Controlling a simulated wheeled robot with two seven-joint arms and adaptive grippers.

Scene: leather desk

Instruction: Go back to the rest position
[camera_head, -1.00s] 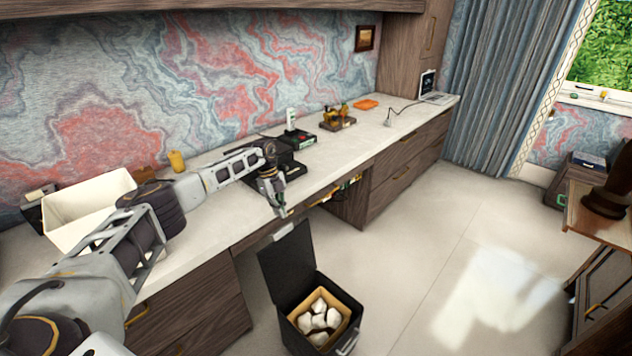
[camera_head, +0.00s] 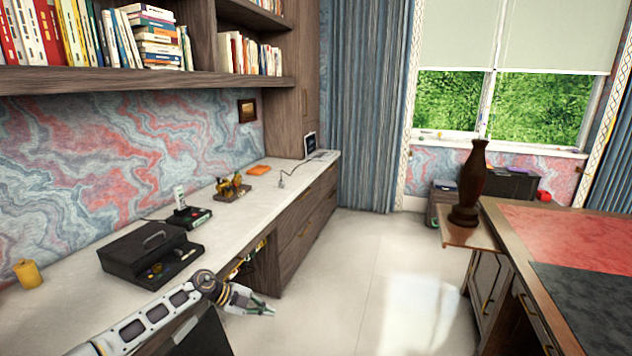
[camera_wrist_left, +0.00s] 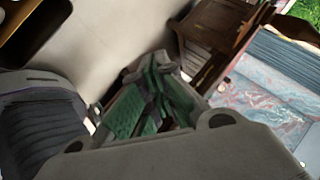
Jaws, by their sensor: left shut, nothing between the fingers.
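My left gripper (camera_head: 262,308) is at the lower middle of the head view, past the front edge of the white-topped desk (camera_head: 75,325) and above the floor. Its fingers are shut and hold nothing. In the left wrist view its green-padded fingers (camera_wrist_left: 150,108) lie close together, with pale floor behind them. My left arm reaches in from the bottom left. My right gripper is not in either view.
A black bin lid (camera_head: 202,335) shows below my arm. A red-topped desk (camera_head: 570,235) with a dark vase (camera_head: 470,185) is at right. Middle floor is clear.

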